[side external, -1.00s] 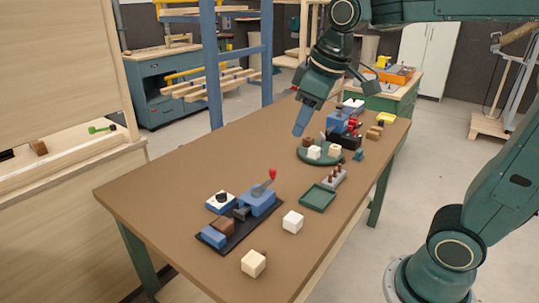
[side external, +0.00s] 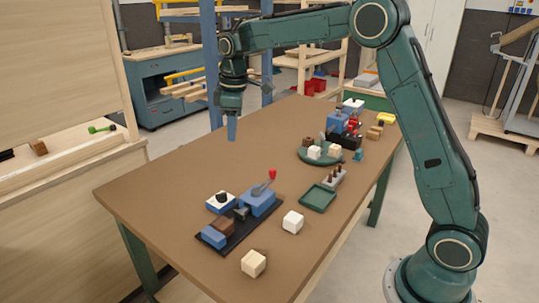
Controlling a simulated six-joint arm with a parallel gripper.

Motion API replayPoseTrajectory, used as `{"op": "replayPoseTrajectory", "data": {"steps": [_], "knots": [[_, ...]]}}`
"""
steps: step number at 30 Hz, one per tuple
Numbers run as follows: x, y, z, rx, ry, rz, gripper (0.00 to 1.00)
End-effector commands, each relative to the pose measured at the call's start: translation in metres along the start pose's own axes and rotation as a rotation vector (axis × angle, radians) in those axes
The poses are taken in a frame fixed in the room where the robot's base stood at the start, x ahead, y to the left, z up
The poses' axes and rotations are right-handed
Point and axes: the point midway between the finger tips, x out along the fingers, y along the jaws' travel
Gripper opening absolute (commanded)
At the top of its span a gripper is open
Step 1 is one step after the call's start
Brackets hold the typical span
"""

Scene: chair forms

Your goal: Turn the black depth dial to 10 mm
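The black dial (side external: 221,196) sits on top of a small white-topped blue box (side external: 217,204) at the left of the blue fixture. Its markings are too small to read. The fixture (side external: 258,200) has a lever with a red knob (side external: 272,173) and stands on a black base plate (side external: 238,233) with a brown block (side external: 223,226). My gripper (side external: 232,137) points straight down above the table, behind and above the dial and apart from it. Its fingers show as one blue shape, so I cannot tell whether they are open.
A round green plate (side external: 318,155) with small blocks stands farther back. The brown table (side external: 165,190) is clear at left.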

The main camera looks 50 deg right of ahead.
Motion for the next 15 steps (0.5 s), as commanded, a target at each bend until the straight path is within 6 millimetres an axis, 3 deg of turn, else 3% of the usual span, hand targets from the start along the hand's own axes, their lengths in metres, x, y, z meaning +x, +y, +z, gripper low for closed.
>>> {"op": "replayPoseTrajectory", "data": {"steps": [9, 15], "knots": [[0.070, 0.035, -0.028, -0.126, -0.053, -0.054, 0.32], [0.101, 0.046, -0.036, -0.181, -0.071, -0.077, 0.32]]}}
